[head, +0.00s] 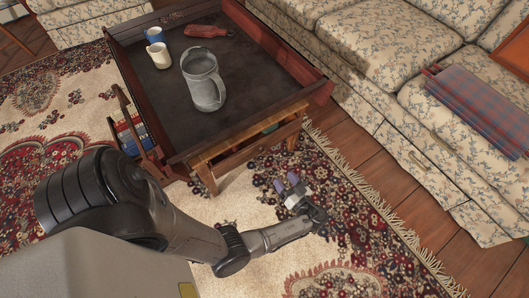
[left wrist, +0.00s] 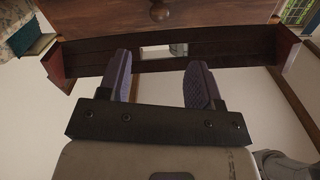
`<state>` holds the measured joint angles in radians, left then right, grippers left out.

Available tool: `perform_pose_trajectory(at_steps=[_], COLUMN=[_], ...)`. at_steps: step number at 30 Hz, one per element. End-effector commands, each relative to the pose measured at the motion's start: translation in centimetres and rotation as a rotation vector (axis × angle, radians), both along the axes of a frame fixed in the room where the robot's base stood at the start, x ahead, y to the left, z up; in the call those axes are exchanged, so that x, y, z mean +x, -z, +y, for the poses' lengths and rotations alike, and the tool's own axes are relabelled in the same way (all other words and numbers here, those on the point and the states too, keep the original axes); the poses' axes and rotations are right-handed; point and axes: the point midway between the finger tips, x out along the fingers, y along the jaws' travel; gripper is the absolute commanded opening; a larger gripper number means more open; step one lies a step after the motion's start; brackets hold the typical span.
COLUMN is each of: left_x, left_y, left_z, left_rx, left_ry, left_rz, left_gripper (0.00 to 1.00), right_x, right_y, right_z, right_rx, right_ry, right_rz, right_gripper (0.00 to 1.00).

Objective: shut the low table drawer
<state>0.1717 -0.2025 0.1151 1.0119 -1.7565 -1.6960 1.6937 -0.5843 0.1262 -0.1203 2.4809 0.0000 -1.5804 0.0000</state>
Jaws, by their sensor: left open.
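The low table (head: 206,166) has a dark, tray-like top and wooden legs. At its near end is a drawer front (head: 250,146) below a lighter wood edge; how far it stands out is hard to tell. In the left wrist view a brown wooden panel with a round knob (left wrist: 160,12) fills the top, apparently the drawer front. My left gripper (head: 286,184) is low over the rug, in front of that end and apart from it. In the left wrist view its two fingers (left wrist: 158,78) are spread and empty, pointing toward the dark wood below the panel. My right gripper is out of view.
A grey pitcher (head: 203,80), a white mug (head: 159,56), a blue mug (head: 154,35) and a red item (head: 206,31) are on the tabletop. Books (head: 132,132) sit at its left side. A floral sofa (head: 400,90) bounds the right. Rug (head: 235,205) lies open in front.

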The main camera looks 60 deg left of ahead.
Motion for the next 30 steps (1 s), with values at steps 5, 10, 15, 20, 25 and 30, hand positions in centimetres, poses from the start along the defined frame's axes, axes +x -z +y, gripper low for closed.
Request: perform_pose_trajectory(at_steps=[5, 10, 15, 20, 25, 30], left_x=[-0.2, -0.7, -1.0, -1.3, -1.5, -1.6], left_y=[0.1, 0.2, 0.2, 0.2, 0.2, 0.1], left_z=[1.8, 4.8, 7.9, 10.4, 12.3, 13.3], left_rx=[0.004, 0.003, 0.003, 0.002, 0.001, 0.001], left_ry=[-0.002, -0.002, -0.001, -0.001, -0.001, 0.001], left_rz=[-0.021, -0.02, -0.018, -0.018, -0.016, -0.017], left_gripper=[0.58, 0.58, 0.58, 0.58, 0.58, 0.58], right_x=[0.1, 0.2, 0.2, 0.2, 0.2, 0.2], right_y=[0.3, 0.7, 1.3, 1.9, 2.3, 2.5], right_z=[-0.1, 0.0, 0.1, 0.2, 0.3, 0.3], right_rx=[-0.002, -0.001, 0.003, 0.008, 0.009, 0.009], right_ry=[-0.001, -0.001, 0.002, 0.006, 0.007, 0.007], right_rz=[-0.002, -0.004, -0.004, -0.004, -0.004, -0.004], right_gripper=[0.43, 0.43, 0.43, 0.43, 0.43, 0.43])
